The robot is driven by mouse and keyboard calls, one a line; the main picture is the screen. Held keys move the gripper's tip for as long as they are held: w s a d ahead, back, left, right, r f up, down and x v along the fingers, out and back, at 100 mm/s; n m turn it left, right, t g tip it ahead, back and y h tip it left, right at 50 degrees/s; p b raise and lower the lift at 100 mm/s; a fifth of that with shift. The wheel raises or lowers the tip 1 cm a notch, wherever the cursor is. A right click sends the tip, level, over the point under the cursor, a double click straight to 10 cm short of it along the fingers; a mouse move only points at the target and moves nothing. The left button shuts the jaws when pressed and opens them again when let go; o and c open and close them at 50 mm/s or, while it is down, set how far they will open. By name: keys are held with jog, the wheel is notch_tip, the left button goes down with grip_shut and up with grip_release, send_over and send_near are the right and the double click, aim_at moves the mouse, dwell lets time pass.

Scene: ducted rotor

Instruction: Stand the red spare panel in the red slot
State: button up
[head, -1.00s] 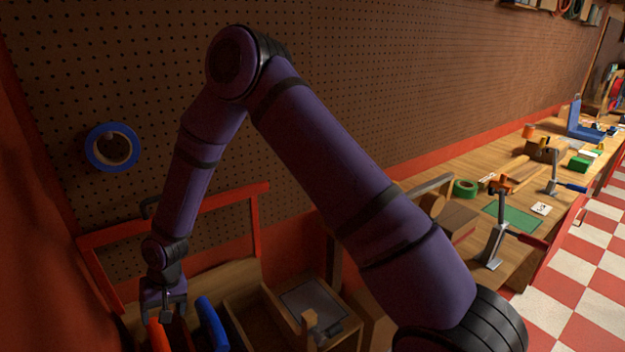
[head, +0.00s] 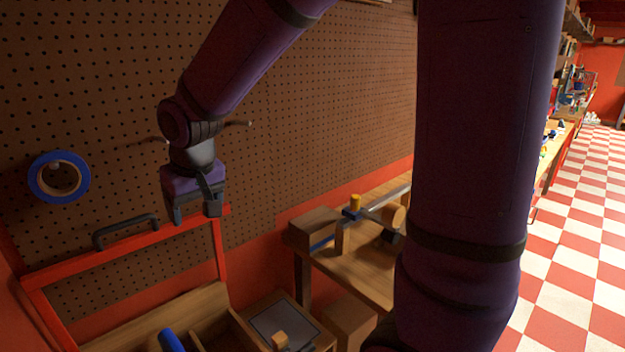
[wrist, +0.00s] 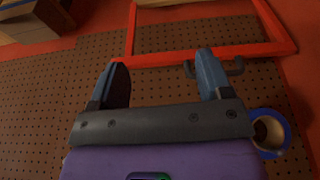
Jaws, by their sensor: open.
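My gripper (head: 194,213) is open and empty, raised in front of the pegboard, close to the top bar of a red frame. In the wrist view its two fingers (wrist: 161,78) are spread with nothing between them. A blue upright piece (head: 171,341) shows at the bottom edge of the head view, in a wooden bin (head: 135,325). The lower part of the bin is cut off by the picture edge.
The red frame (head: 120,252) has a black handle (head: 127,231) on its top bar. Blue tape (head: 60,177) hangs on the pegboard. A wooden compartment with a grey plate (head: 285,325) is low at centre. A bench (head: 365,270) with wooden blocks stands to the right.

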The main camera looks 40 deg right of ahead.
jog(key=s+d+r, duration=0.3)
jog(key=s, duration=0.4)
jog(key=s+d+r+t, duration=0.1)
jog(key=s+d+r, duration=0.2)
jog(key=s, duration=0.4)
jog(key=s+d+r, duration=0.3)
jog(key=s, duration=0.4)
jog(key=shift+s+d+r+m+t, duration=0.2)
jog(key=shift+s+d+m+t, duration=0.1)
jog(key=shift+d+t, duration=0.1)
